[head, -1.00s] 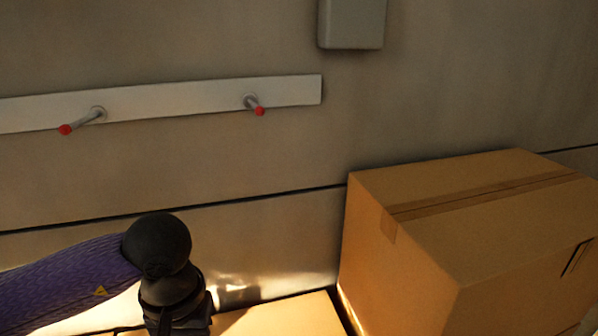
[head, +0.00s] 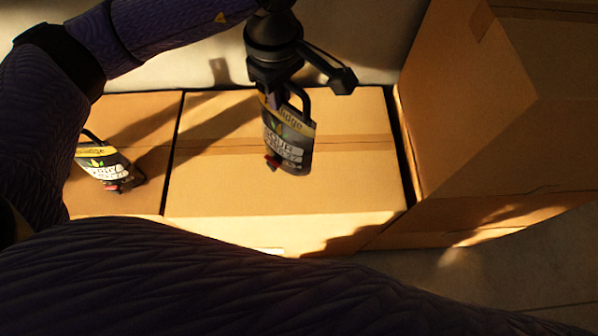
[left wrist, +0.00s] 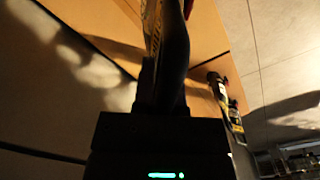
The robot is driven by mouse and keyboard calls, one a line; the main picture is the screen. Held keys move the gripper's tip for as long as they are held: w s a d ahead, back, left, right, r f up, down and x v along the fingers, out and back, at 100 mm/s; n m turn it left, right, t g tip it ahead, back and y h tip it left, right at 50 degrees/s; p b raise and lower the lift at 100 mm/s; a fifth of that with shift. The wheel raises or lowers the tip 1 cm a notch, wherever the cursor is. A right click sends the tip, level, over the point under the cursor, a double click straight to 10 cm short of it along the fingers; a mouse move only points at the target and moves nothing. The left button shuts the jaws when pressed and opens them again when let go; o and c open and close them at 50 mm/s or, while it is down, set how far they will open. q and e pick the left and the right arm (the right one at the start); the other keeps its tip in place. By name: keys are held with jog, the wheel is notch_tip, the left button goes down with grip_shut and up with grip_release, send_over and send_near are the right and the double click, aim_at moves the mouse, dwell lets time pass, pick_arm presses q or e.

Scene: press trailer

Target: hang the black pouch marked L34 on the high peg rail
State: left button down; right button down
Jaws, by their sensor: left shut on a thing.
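My left gripper (head: 280,90) is shut on a dark labelled container (head: 289,142) with a black loop handle and a yellow band. The container hangs upright over the middle cardboard box; I cannot tell if it touches the box. Its dark side is close up between the fingers in the left wrist view (left wrist: 174,55). A similar dark labelled container (head: 102,163) is at the left box, partly hidden by my arm. It seems to show in the left wrist view too (left wrist: 226,100). I read no L34 on either. The peg rail is out of view now. My right gripper is out of view.
The middle cardboard box (head: 215,180) has a clear top around the held container. A left box (head: 140,115) adjoins it. A taller box (head: 465,90) rises close on the right. Bare floor (head: 540,265) lies at lower right. My arms cover the left and bottom.

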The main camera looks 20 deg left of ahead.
aim_at(294, 132)
pick_arm(q)
jog(key=n, duration=0.2)
jog(key=d+f+n, duration=0.1)
jog(key=n, duration=0.1)
jog(key=shift+w, duration=0.35)
jog(key=n, duration=0.4)
jog(key=shift+w+d+f, duration=0.3)
jog(key=shift+d+f, duration=0.1)
notch_tip(294, 132, down, 10)
jog(key=shift+r+b, duration=0.15)
jog(key=shift+b, duration=0.7)
jog(key=shift+f, duration=0.25)
jog(key=c, duration=0.7)
grip_release()
